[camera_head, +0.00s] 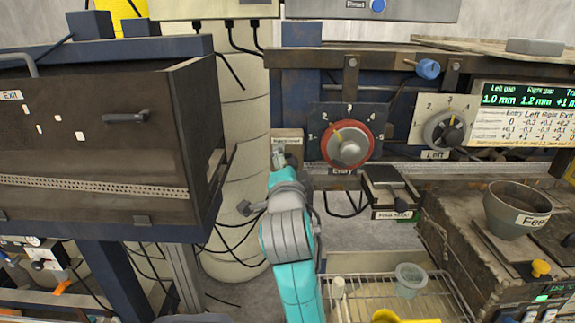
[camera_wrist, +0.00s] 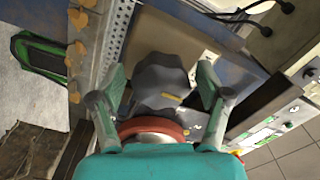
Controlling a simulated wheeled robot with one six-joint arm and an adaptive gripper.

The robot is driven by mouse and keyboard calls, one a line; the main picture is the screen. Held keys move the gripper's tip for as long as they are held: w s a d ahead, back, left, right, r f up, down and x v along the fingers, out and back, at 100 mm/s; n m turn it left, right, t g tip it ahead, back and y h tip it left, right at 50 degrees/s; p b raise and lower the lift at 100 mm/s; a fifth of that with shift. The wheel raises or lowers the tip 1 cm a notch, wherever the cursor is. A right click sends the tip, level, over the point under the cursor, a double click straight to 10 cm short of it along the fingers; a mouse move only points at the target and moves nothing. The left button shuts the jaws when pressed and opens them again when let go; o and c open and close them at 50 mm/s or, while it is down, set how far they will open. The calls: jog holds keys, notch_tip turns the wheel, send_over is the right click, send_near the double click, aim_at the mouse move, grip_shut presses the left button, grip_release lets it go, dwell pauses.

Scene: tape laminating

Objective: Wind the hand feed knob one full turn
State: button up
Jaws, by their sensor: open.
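A dark grey lobed knob (camera_wrist: 160,80) with a yellow mark shows in the wrist view between the two fingers of my gripper (camera_wrist: 162,72). I take it for the hand feed knob, but I cannot read its label. My gripper is open, with a finger on each side of the knob and visible gaps between. I cannot tell how deep the fingers reach along it. In the head view my gripper (camera_head: 284,188) is in front of a small labelled panel (camera_head: 287,142), and the knob is hidden there.
A red-ringed dial (camera_head: 347,145) stands to the right of my gripper, with a grey dial (camera_head: 447,132) farther right. A dark hooded box (camera_head: 100,130) is at left. A wire rack (camera_head: 350,300) with a cup (camera_head: 410,279) lies below. Cables hang behind.

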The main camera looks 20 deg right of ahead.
jog(key=v, duration=1.2)
dwell(0.3)
